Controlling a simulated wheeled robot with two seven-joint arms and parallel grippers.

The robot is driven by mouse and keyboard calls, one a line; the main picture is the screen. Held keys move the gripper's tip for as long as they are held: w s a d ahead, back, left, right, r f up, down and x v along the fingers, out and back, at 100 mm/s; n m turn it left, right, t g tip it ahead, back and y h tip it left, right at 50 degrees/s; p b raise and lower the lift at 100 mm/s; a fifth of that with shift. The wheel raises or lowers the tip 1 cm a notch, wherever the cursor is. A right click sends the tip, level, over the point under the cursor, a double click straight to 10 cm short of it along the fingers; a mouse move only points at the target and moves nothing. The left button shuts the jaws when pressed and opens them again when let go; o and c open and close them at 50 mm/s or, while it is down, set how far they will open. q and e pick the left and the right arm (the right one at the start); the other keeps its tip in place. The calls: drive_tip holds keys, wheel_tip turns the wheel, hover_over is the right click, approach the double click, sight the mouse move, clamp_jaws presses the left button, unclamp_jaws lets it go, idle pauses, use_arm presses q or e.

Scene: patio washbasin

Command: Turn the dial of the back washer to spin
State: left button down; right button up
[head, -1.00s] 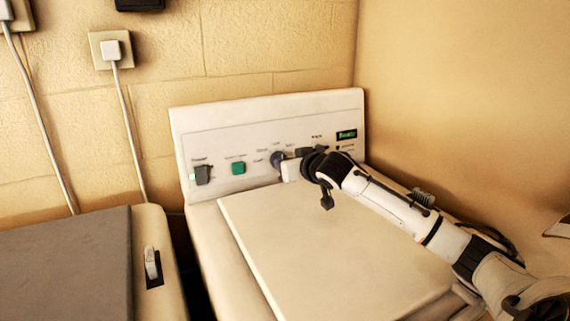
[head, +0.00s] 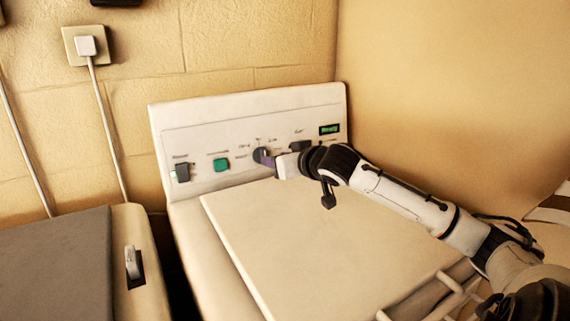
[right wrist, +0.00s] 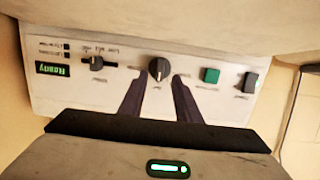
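The back washer (head: 250,118) is a white machine with an upright control panel and a flat lid. Its middle dial (head: 261,155) is round and dark, with labels around it too blurred to read. The dial also shows in the right wrist view (right wrist: 159,68), its pale mark roughly vertical there. My right gripper (right wrist: 159,80) is open, with one dark finger on each side of the dial. The fingertips look close to the panel; I cannot tell whether they touch the dial. In the head view the right gripper (head: 273,157) is seen side-on. My left gripper is not in view.
A grey-topped machine (head: 55,262) stands at left. A wall closes off the right side.

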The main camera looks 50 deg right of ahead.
drive_tip(key=shift+v, duration=1.95)
drive_tip(key=shift+w, duration=0.15)
